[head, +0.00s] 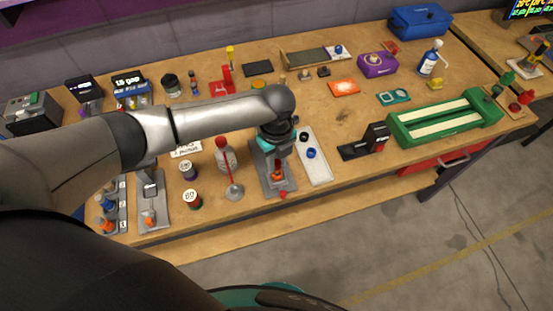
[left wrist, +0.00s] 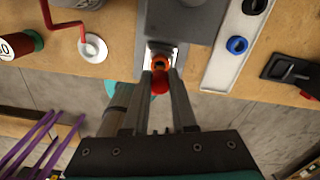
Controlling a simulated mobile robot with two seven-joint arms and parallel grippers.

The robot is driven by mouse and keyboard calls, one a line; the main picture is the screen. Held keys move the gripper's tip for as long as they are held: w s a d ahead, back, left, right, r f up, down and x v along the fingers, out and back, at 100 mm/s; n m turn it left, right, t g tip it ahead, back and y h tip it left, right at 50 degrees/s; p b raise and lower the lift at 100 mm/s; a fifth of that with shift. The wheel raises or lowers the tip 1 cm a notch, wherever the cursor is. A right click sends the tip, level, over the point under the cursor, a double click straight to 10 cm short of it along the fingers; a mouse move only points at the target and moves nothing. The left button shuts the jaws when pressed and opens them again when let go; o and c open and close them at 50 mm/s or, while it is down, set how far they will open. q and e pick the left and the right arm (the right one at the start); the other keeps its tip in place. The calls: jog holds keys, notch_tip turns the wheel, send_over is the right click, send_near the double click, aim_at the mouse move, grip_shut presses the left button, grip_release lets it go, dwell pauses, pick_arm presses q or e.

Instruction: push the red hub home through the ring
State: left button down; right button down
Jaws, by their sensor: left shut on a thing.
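The red hub (left wrist: 160,84) shows in the left wrist view between the fingertips of my left gripper (left wrist: 160,76), which is shut on it. An orange ring (left wrist: 160,65) lies just beyond the hub, at the near end of a grey slot track (left wrist: 182,22). I cannot tell how far the hub is into the ring. In the head view my left gripper (head: 272,148) reaches down over the grey track (head: 264,186) near the table's front edge. The orange ring (head: 277,175) shows there, with a small red part (head: 283,195) at the track's front end. My right gripper is out of view.
A white tray (head: 318,170) with black and blue rings stands right beside the track. A red rod on a white base (head: 234,191) stands to its left, near spools (head: 193,198). A black fixture (head: 365,143) and green rig (head: 440,120) are further right.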

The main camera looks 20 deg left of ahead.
aim_at(276, 161)
pick_arm(q)
jog(key=shift+p, duration=0.6)
dwell(1.1)
jog(key=shift+f+b, duration=0.95)
jog(key=shift+f, duration=0.45)
jog(key=c, duration=0.6)
grip_release()
jog(key=shift+c, duration=0.2)
notch_tip(276, 161, up, 15)
jog(key=p, duration=0.1)
jog(key=shift+r+p, duration=0.2)
jog(key=shift+p, duration=0.1)
